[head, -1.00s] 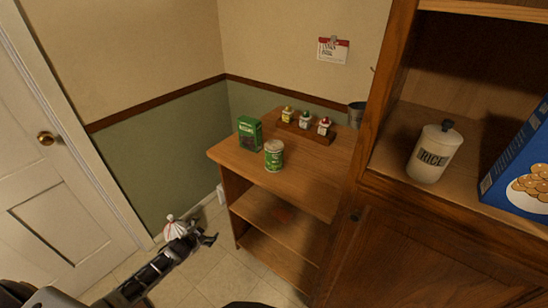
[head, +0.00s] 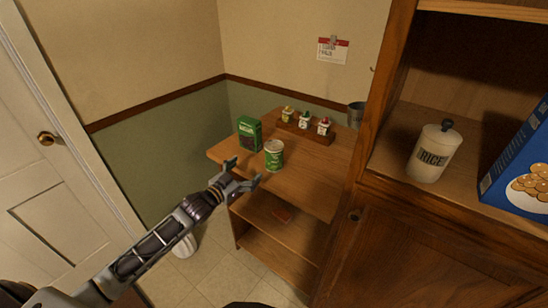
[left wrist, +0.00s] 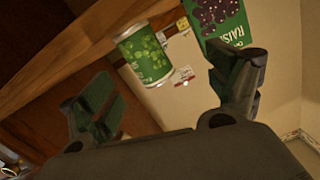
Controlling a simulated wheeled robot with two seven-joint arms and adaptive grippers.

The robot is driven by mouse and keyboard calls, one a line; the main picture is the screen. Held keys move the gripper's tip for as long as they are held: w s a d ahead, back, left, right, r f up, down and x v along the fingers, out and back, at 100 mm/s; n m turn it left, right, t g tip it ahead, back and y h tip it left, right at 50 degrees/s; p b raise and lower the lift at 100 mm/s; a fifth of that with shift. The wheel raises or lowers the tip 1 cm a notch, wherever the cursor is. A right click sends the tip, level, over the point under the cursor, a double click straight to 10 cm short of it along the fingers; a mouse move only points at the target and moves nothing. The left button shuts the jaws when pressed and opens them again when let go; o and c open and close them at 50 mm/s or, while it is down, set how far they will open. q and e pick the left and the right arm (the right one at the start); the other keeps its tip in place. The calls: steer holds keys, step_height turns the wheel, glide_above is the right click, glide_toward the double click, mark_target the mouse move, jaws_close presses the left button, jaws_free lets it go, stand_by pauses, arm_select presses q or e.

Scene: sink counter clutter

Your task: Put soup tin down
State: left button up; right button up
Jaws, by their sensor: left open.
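The soup tin (head: 274,155) is a small green and cream can standing upright on the top of the wooden shelf unit (head: 318,178). My left gripper (head: 243,173) is open and empty, just in front of the shelf's left front edge and short of the tin. In the left wrist view the soup tin (left wrist: 146,55) shows beyond the gap between the open fingers (left wrist: 165,95), and they do not touch it. My right gripper is not in view.
A green raisin box (head: 249,134) stands left of the tin, close to it. A wooden rack with several small jars (head: 304,127) is behind. A tall cabinet holding a rice canister (head: 434,152) and a blue box (head: 520,165) stands at the right.

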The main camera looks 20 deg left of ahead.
mark_target(269, 151)
arm_select(q)
steer(key=shift+n+t+h, duration=0.3)
steer(key=shift+n+h, duration=0.3)
steer(key=shift+n, duration=0.3)
steer(key=d+r, duration=0.1)
steer(key=r, duration=0.1)
steer(key=s+d+r, duration=0.1)
steer(key=r, duration=0.1)
steer(key=shift+d, duration=0.35)
steer(key=shift+w, duration=0.1)
steer(key=shift+p+x, duration=0.3)
steer(key=shift+x, duration=3.9)
steer(key=shift+w, duration=0.1)
